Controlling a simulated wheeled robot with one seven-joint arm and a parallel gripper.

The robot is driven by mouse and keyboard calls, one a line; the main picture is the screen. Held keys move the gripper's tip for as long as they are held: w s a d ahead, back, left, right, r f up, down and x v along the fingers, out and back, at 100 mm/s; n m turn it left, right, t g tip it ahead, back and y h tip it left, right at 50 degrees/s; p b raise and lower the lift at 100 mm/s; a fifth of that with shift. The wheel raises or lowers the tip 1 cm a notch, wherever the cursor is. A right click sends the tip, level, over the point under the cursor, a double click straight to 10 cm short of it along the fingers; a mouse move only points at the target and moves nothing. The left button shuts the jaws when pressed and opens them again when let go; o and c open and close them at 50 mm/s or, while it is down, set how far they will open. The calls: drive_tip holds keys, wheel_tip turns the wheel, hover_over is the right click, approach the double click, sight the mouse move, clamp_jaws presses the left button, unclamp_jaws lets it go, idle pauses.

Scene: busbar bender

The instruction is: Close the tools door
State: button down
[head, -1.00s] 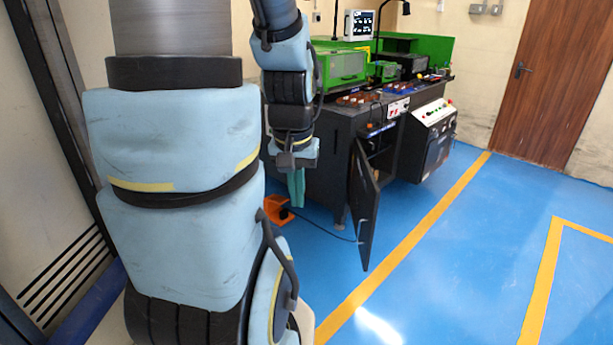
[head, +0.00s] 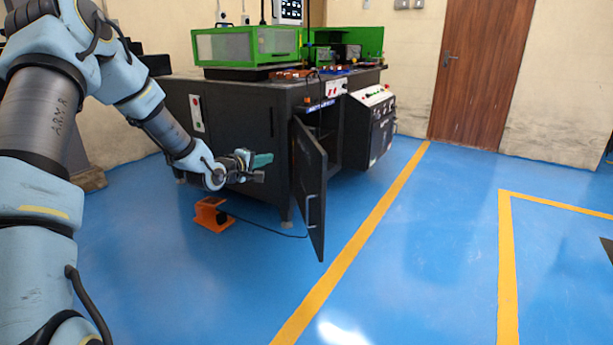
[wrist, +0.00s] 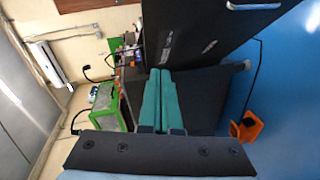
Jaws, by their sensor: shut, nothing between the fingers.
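The tools door (head: 312,190) is a dark panel on the front of the black machine cabinet. It stands swung open toward me, with a light metal handle (head: 311,212) on its outer face. The cabinet opening behind it is partly hidden by the door. My gripper (head: 262,159) has teal fingers, shut and empty, to the left of the door in the head view and apart from it. In the wrist view, the teal fingers (wrist: 160,98) point toward the cabinet, and the door (wrist: 205,28) with its handle (wrist: 253,6) shows beyond them at the upper right.
The black machine bench (head: 240,110) carries green guards and parts on top. An orange foot pedal (head: 212,214) with a cable lies on the blue floor below my gripper. A control box (head: 372,127) stands right of the opening. The floor right of the door is clear.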

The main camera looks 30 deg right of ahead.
drive_tip(key=d+f+n+h+b, duration=0.1)
drive_tip(key=d+f+h+b, duration=0.1)
drive_tip(key=d, duration=0.2)
drive_tip(key=b, duration=0.2)
approach(315, 147)
drive_tip(key=w+d, duration=0.4)
drive_tip(key=shift+s+d+f+n, duration=0.2)
drive_tip(key=shift+s+d+n, duration=0.15)
drive_tip(key=shift+d, duration=0.25)
drive_tip(key=shift+s+d, duration=0.1)
